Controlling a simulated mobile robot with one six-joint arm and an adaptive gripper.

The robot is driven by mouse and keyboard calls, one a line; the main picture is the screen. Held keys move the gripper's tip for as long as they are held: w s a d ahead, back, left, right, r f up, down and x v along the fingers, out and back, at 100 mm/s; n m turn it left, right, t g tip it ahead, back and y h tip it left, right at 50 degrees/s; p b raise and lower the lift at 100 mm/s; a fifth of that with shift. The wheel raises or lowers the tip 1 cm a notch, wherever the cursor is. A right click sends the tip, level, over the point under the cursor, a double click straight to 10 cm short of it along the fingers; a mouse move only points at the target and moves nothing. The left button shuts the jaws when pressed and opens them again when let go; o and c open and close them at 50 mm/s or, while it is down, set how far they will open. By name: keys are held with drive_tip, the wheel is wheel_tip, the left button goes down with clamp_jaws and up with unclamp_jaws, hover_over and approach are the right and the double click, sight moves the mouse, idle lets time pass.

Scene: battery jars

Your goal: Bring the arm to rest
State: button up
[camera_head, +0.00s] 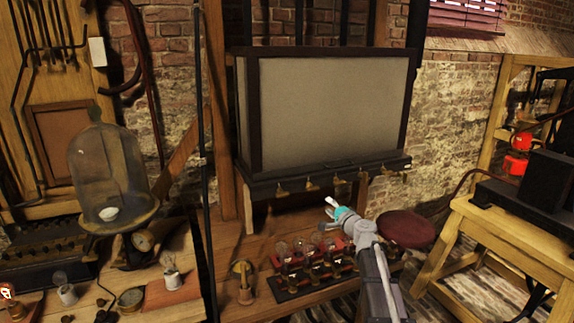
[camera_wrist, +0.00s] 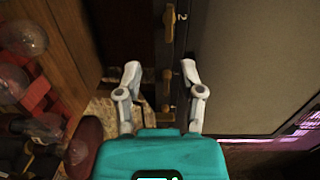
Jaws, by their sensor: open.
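My gripper (camera_wrist: 163,78) is open and empty in the wrist view, with its two pale fingers apart. In the head view my gripper (camera_head: 331,206) shows small, with a teal body, above the bench and below the front edge of a large grey panel in a dark frame (camera_head: 325,110). Brass switches (camera_head: 312,183) line the dark rail under the panel. In the wrist view a brass switch (camera_wrist: 168,18) and the dark rail (camera_wrist: 182,50) lie beyond the fingers. No contact between the fingers and the rail is visible.
A row of glass bulbs on a dark and red base (camera_head: 300,262) stands on the bench, close below my arm. A round dark red seat (camera_head: 406,229) is to the right. A glass bell jar (camera_head: 108,175) stands at left. A wooden table (camera_head: 490,225) is at right.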

drive_tip(key=s+a+f+n+g, duration=0.5)
drive_tip(key=s+f, duration=0.1)
drive_tip(key=s, duration=0.2)
drive_tip(key=s+a+f+n+g, duration=0.5)
drive_tip(key=s, duration=0.3)
drive_tip(key=s+d+f+n+g+h, duration=0.1)
drive_tip(key=s+d+f+g+h, duration=0.1)
drive_tip(key=s, duration=0.6)
drive_tip(key=s+d+f+n+g+h, duration=0.2)
drive_tip(key=s+d+f+g+h, duration=0.1)
drive_tip(key=s, duration=0.6)
drive_tip(key=shift+s+d+f+g+h, duration=0.25)
drive_tip(key=shift+f+g+h, duration=0.5)
drive_tip(key=shift+f, duration=0.2)
drive_tip(key=shift+a, duration=0.1)
